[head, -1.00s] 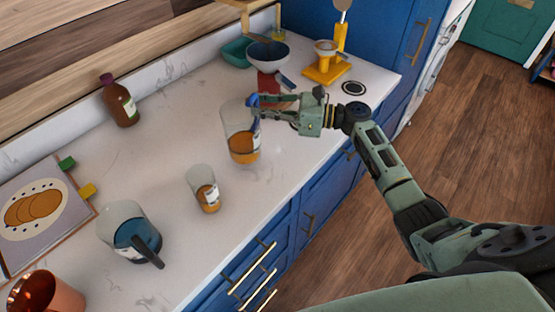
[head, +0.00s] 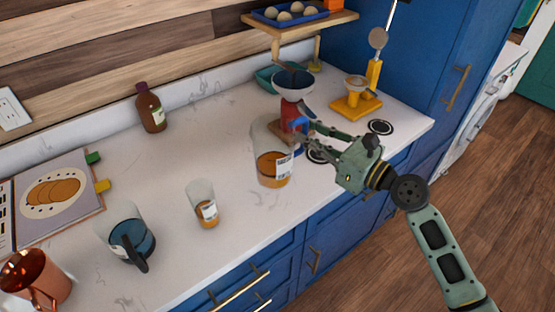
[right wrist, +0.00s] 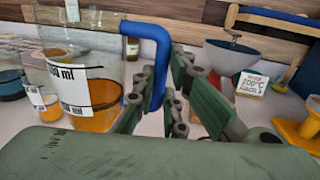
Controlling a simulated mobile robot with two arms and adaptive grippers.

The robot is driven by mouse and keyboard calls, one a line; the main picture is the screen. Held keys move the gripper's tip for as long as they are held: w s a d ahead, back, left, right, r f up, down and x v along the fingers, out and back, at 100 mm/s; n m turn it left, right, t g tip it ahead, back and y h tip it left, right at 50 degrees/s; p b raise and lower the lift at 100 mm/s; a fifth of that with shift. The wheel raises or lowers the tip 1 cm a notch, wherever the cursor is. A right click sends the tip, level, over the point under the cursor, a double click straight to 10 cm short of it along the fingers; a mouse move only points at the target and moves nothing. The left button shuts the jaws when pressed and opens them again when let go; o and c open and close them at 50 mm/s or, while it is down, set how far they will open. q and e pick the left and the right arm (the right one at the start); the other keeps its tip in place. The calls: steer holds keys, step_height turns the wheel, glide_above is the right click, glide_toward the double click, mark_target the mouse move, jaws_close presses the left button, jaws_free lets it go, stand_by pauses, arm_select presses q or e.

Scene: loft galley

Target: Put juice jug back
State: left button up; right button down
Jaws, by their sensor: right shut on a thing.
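The juice jug (head: 272,165) is a clear, upright vessel with orange juice low inside, a white label and a blue handle. It is over the middle of the white counter; I cannot tell whether its base touches it. My right gripper (head: 303,138) is at the jug's right side, shut on the handle. In the right wrist view the blue handle (right wrist: 158,62) runs down beside my fingers, with the jug (right wrist: 85,75) at left. My left gripper is not in view.
A small glass (head: 203,205), a blue-filled pitcher (head: 132,238), a copper mug (head: 38,280) and a brown bottle (head: 151,110) stand to the left. A bowl (head: 293,88) and yellow device (head: 357,98) stand behind. A black ring (head: 380,127) marks bare counter at right.

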steer(key=w+a+f, duration=0.2)
steer(key=f, duration=0.1)
steer(key=w+a+f+b, duration=0.1)
steer(key=w+f, duration=0.1)
steer(key=f, duration=0.1)
steer(key=w+a+f+b, duration=0.1)
steer(key=w+a+f, duration=0.1)
steer(key=f, duration=0.1)
steer(key=shift+w+a, duration=0.2)
steer(key=shift+a, duration=0.15)
steer(key=c, duration=2.2)
jaws_free()
steer(key=shift+f, duration=0.2)
steer(key=o, duration=0.4)
